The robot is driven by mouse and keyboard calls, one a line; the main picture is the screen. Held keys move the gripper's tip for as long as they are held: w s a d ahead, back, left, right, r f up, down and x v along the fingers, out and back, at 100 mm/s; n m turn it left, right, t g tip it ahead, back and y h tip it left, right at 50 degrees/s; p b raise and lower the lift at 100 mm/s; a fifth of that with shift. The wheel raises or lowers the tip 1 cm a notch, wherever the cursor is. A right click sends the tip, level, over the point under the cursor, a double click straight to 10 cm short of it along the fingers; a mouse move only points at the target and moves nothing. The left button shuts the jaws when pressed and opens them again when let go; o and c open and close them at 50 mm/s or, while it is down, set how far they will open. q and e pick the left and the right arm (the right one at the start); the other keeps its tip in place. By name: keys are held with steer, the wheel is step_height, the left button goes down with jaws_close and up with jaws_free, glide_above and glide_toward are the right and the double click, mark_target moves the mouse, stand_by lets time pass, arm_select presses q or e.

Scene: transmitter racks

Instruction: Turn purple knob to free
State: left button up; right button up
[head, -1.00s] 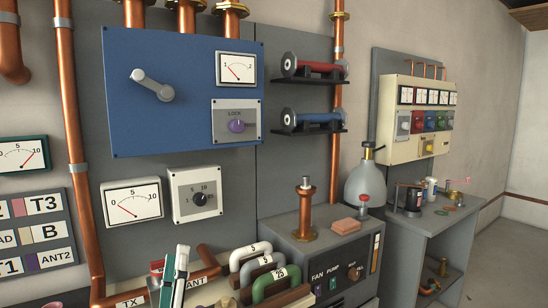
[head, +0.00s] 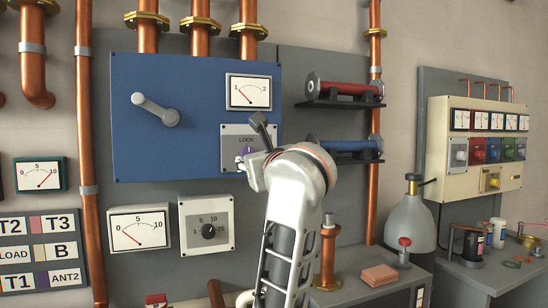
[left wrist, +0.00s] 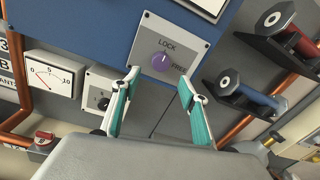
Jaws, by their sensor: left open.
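The purple knob (left wrist: 161,63) sits on a grey plate (left wrist: 178,37) marked LOCK above it and FREE to its right. A light pointer mark on the knob faces up toward LOCK. In the head view the knob (head: 246,153) is mostly hidden by my left gripper (head: 247,142). In the left wrist view, my left gripper (left wrist: 159,77) is open with its teal fingers spread. The knob shows just beyond the fingertips, between them, and nothing is held. I cannot tell whether a fingertip touches the plate. My right gripper is not in view.
The blue panel (head: 190,90) also carries a grey lever (head: 155,110) and a meter (head: 249,92). Red (head: 345,88) and blue (head: 345,145) cylinders on black shelves stick out at the right. A copper pipe (head: 374,200) runs behind them. A black-knob box (head: 207,225) sits below.

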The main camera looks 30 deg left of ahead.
arm_select(q)
steer(key=x, duration=0.7)
steer(key=shift+w+a, duration=0.25)
steer(key=shift+w, duration=0.05)
steer(key=c, duration=1.1)
